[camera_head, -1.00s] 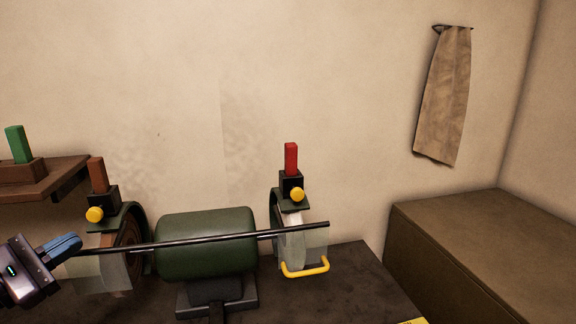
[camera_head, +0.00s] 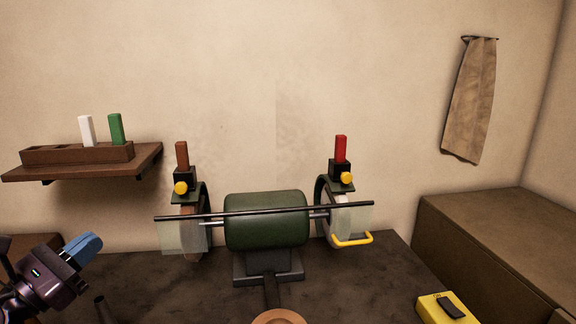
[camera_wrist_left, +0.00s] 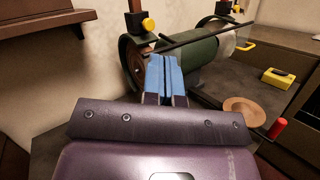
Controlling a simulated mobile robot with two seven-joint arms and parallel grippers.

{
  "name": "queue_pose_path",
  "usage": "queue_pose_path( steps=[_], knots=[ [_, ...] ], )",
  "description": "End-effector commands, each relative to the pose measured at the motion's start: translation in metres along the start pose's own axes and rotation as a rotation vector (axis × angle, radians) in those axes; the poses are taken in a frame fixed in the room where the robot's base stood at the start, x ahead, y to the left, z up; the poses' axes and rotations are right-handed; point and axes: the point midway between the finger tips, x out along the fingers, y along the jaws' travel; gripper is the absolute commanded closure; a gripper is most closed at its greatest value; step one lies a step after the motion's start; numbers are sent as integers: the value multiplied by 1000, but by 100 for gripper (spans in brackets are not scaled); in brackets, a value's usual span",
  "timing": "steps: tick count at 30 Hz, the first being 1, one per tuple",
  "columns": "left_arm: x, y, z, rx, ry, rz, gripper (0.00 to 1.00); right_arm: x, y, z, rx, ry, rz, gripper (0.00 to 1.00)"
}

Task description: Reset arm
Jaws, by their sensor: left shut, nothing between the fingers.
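My left gripper (camera_head: 82,249) is at the lower left of the head view, with its blue fingers shut and empty. It is left of the bench grinder (camera_head: 266,219) and apart from it. In the left wrist view the blue fingers (camera_wrist_left: 164,78) lie together, pointing toward the grinder (camera_wrist_left: 190,60). A black rod (camera_head: 265,211) runs across the front of the grinder. My right gripper is not in view.
A wall shelf (camera_head: 150,160) holds a rack with a white bar (camera_head: 87,130) and a green bar (camera_head: 116,129). A yellow box (camera_head: 435,310) with a black switch is at the bench's right. A round tan piece (camera_head: 279,317) is at the bottom edge. A towel (camera_head: 470,100) hangs at right.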

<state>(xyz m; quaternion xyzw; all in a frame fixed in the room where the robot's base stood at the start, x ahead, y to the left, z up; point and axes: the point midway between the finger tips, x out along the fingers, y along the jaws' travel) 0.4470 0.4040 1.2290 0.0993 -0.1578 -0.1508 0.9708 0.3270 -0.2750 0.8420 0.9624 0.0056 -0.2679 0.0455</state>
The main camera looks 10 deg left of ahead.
Motion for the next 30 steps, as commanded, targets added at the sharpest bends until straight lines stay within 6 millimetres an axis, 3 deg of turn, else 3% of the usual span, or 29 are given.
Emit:
queue_pose_path(
  steps=[7,14,17,22,30],
  knots=[
    [-29,5,-26,-621,-90,331,100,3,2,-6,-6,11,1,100],
    [-80,-6,-84,-1304,-185,769,100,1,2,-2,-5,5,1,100],
    [-105,-25,-114,-1577,-223,984,100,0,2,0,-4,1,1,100],
    [-148,-78,-158,-1978,-276,1390,100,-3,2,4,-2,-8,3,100],
    [-187,-155,-183,-2278,-306,1877,100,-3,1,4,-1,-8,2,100]
  ],
)
